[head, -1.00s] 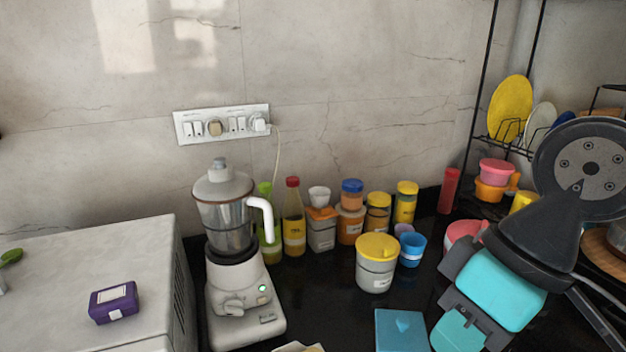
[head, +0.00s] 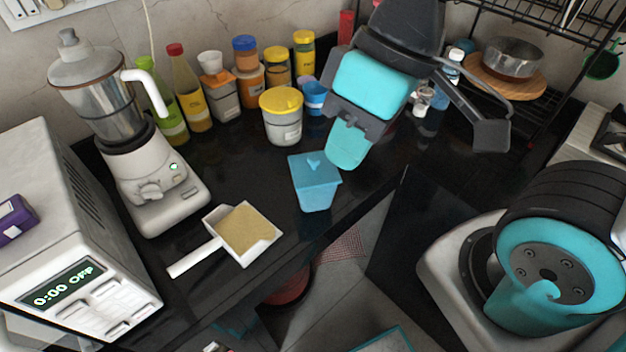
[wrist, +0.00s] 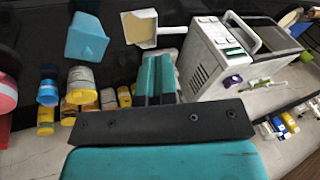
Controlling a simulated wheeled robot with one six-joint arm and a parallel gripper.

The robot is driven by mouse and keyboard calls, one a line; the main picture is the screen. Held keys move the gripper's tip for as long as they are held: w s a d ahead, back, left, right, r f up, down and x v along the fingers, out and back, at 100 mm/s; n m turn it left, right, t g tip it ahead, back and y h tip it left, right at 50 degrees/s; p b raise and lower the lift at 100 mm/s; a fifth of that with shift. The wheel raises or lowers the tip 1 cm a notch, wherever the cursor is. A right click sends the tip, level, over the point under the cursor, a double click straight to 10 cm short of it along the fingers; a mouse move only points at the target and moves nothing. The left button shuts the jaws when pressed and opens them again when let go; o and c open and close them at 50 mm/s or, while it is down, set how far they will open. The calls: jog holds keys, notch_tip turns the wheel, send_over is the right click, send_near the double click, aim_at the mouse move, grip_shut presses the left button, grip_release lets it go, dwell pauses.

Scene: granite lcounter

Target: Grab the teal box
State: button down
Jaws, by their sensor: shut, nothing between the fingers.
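The teal box (head: 315,185), a light blue tapered container with a small raised mark on its lid, stands upright on the black counter near its front edge. In the wrist view the box (wrist: 86,40) is at the upper left, apart from the fingers. My gripper (head: 346,158) is above and just right of the box in the head view, and does not touch it as far as I can see. Its teal fingers (wrist: 156,72) are shut together with nothing between them.
A yellow-lidded jar (head: 283,118) and a blue cup (head: 315,98) stand behind the box. A white scoop-like tray (head: 247,232) lies to its left, near the blender (head: 135,150) and microwave (head: 75,240).

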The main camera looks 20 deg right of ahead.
jog(key=c, duration=1.7)
grip_release()
jog(key=o, duration=0.9)
jog(key=w+d+m+h+p, duration=0.1)
jog(key=w+m, duration=0.3)
jog(key=w, duration=0.3)
jog(key=shift+w+d+f, duration=0.15)
jog(key=shift+d+f, duration=0.05)
jog(key=m+h+p, duration=0.3)
jog(key=m+p, duration=0.1)
jog(key=m, duration=0.4)
send_over(314, 157)
notch_tip(314, 157, down, 15)
jog(key=shift+w+d+f, duration=0.1)
jog(key=shift+w+d, duration=0.05)
jog(key=shift+s+a+f+p, duration=0.1)
jog(key=shift+f+p, duration=0.55)
jog(key=shift+f, duration=0.9)
jog(key=shift+s+a+f+p, duration=0.1)
jog(key=shift+f+p, duration=0.55)
jog(key=shift+f, duration=0.9)
